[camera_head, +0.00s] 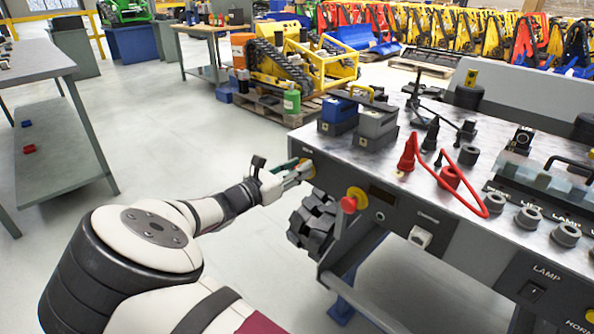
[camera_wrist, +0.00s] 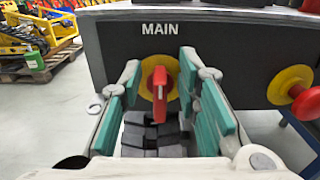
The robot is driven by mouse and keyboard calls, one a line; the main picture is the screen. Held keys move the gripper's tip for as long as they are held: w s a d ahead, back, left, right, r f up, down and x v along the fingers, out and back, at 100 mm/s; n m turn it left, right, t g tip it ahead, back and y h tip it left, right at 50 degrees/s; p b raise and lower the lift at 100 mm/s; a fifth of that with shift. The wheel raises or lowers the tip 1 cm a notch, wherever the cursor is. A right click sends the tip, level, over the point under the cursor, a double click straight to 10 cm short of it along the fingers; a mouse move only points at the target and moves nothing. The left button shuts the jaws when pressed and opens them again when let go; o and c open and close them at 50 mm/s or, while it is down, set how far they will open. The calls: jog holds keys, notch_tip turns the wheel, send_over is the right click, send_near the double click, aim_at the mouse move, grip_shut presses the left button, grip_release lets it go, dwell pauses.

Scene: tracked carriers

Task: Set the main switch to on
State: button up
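The main switch (camera_wrist: 159,82) is a red handle on a yellow disc, below the white MAIN label on the dark panel in the wrist view. The handle looks roughly upright in the picture. My gripper (camera_wrist: 160,105) is open, with one teal-padded finger on each side of the handle. Gaps show between the pads and the handle, so I see no grip on it. In the head view my gripper (camera_head: 296,174) is at the left end of the bench front and hides most of the switch.
A red mushroom button on a yellow disc (camera_head: 353,200) sits right of the switch; it also shows in the wrist view (camera_wrist: 303,103). Dark track blocks (camera_head: 313,222) hang below the panel. The bench top (camera_head: 380,165) carries battery-like boxes and red cables. Open floor lies left.

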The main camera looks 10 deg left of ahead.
jog(key=shift+w+d, duration=0.1)
grip_shut()
jog(key=shift+m, duration=0.3)
jog(key=m, duration=0.1)
jog(key=m+p, duration=0.1)
jog(key=shift+s+d+m, duration=0.2)
jog(key=shift+m, duration=0.1)
jog(key=m, duration=0.5)
jog(key=f+m, duration=0.1)
jog(key=m, duration=0.3)
jog(key=s+d+f+m, duration=0.1)
jog(key=m, duration=0.4)
jog(key=shift+d+f+m, duration=0.1)
jog(key=shift+m, duration=0.2)
